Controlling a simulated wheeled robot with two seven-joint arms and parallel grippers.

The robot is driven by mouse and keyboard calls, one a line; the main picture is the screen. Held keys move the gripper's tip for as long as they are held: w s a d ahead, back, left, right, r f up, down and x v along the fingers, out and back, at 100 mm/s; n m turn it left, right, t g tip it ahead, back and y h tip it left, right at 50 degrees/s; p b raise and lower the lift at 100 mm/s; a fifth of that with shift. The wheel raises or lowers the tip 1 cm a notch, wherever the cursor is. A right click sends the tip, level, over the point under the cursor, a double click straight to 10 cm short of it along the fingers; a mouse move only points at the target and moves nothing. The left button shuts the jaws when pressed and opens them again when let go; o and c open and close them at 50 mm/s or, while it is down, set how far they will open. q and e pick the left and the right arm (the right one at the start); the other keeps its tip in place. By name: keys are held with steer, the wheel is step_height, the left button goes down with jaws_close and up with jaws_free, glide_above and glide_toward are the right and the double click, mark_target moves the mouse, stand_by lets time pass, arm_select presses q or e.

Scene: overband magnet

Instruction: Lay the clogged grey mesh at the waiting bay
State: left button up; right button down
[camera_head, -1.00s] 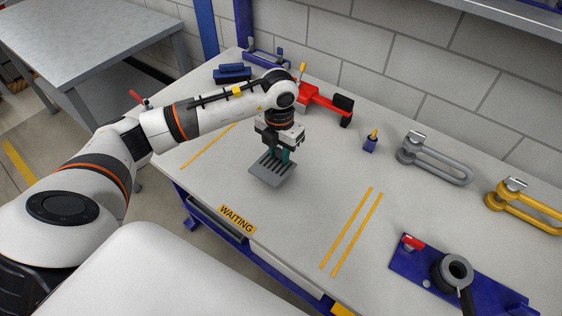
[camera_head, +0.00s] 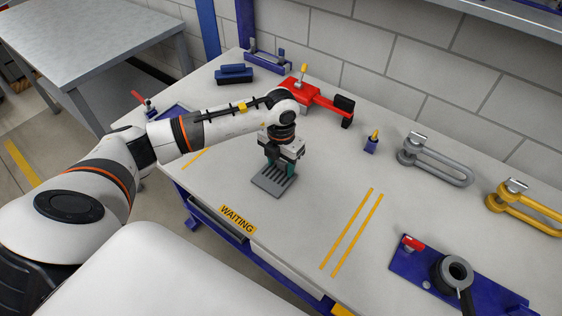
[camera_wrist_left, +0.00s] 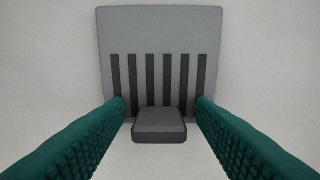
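The grey mesh (camera_head: 271,184) is a slotted plate. It appears to lie flat on the bench, behind the yellow WAITING label (camera_head: 237,218) at the front edge. In the left wrist view the mesh (camera_wrist_left: 160,30) shows dark slots and a raised grey block (camera_wrist_left: 160,122) at its near end. My left gripper (camera_head: 277,168) is just above that end, pointing down. Its green fingers (camera_wrist_left: 160,104) stand on either side of the block with a narrow gap at each side, so it looks open. My right gripper is not in view.
A red tool (camera_head: 318,100) and a blue block (camera_head: 234,74) stand behind my arm. A small blue holder (camera_head: 371,144), a grey shackle (camera_head: 435,162), a yellow shackle (camera_head: 520,205) and a blue plate (camera_head: 415,262) are to the right. Bench is clear around the mesh.

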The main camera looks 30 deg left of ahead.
mark_target(281, 163)
arm_select(q)
steer(key=shift+r, duration=0.45)
step_height(281, 163, up, 12)
steer(key=b, duration=0.1)
steer(key=shift+f, duration=0.25)
